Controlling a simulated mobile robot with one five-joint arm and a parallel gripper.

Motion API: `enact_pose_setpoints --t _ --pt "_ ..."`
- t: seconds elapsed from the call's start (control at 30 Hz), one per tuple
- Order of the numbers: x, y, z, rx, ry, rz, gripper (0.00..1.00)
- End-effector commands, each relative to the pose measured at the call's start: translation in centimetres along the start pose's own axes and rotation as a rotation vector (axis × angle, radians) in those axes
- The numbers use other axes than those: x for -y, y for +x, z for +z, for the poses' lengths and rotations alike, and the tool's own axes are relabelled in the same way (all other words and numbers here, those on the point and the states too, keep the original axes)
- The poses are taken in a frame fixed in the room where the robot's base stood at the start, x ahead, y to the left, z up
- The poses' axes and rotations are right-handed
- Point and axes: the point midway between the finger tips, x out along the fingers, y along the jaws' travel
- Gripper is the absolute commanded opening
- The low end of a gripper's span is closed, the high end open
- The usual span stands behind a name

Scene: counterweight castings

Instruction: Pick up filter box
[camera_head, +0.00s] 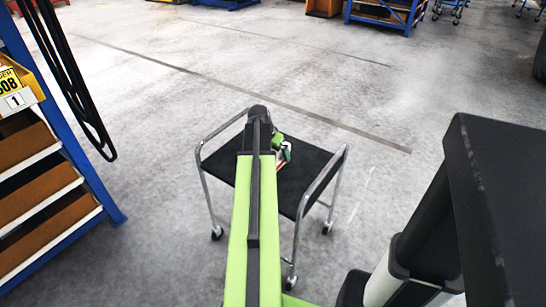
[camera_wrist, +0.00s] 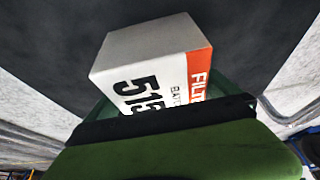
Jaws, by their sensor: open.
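The filter box (camera_wrist: 150,62) is a white carton with an orange-red band reading "FILT", and large black digits on its side. In the wrist view it rests on a dark surface, just beyond the green and black parts of my gripper, which hide its lower edge. In the head view my gripper (camera_head: 282,152) is over the black top of a cart (camera_head: 308,178). My arm hides most of what lies there, so I cannot make out the box clearly in that view. My gripper is open. Whether its jaws touch the box I cannot tell.
The cart has raised chrome handles (camera_head: 325,180) at both ends and stands on casters. A blue shelf rack (camera_head: 95,185) with brown shelves and a yellow bin (camera_head: 22,80) stands at the left.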

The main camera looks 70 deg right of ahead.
Motion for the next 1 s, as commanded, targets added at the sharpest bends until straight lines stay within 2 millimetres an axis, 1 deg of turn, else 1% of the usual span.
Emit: enact_pose_setpoints --t 0.7,1.0 --pt "-0.04 0.44 0.16 0.0 0.0 0.001 1.0" --pt "-0.07 0.44 0.16 0.0 0.001 0.001 0.61"
